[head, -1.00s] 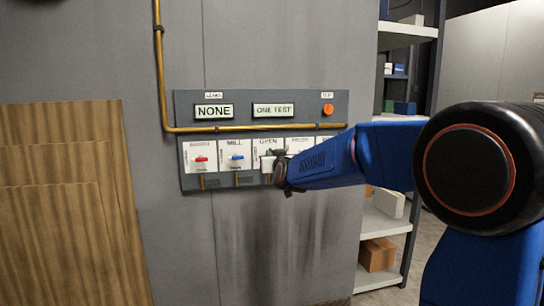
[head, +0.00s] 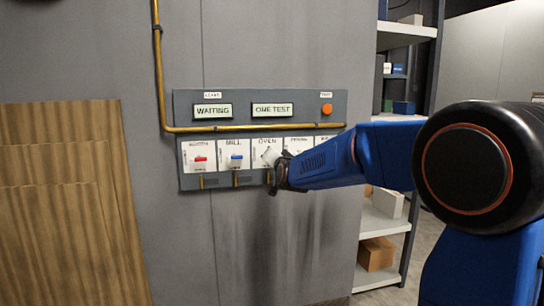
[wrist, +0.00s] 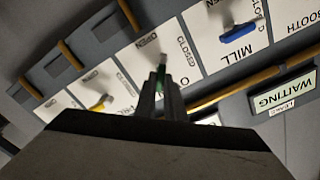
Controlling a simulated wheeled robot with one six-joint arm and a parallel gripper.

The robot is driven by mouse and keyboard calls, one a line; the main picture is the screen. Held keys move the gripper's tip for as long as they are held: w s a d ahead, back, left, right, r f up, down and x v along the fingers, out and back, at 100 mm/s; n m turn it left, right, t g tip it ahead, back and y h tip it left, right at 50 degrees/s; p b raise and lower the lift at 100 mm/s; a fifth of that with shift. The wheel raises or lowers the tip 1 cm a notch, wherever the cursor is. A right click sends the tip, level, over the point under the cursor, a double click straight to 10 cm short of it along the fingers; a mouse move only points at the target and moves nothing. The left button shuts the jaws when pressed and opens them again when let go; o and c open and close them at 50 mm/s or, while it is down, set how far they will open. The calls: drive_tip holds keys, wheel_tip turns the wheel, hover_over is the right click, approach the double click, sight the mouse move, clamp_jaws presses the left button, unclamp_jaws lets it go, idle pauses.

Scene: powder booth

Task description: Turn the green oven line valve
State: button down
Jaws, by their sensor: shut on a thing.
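The green oven line valve shows in the wrist view as a small green handle (wrist: 162,80) between my fingers. It sits on a white plate marked OPEN and CLOSED. In the head view the OVEN plate (head: 266,142) is the third from the left, and my gripper (head: 274,168) covers its handle. My gripper, also in the wrist view (wrist: 160,92), is shut on the green handle. The fingers hide much of the handle, so I cannot tell its exact angle.
A red valve (head: 200,159) and the blue MILL valve (head: 236,157) are left of OVEN. A yellow valve (wrist: 100,103) shows in the wrist view. Above are a brass pipe (head: 245,129), a WAITING display (head: 212,111), a ONE TEST display (head: 272,110) and an orange button (head: 326,109). Shelves (head: 385,220) stand right.

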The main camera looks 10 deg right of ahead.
drive_tip(key=m, duration=0.6)
drive_tip(key=f+m, duration=0.1)
drive_tip(key=m, duration=0.3)
drive_tip(key=shift+d, duration=0.25)
drive_tip(key=shift+m, duration=0.3)
drive_tip(key=c, duration=1.8)
unclamp_jaws()
drive_tip(key=shift+c, duration=0.2)
drive_tip(key=s, duration=1.7)
drive_tip(key=shift+s, duration=0.25)
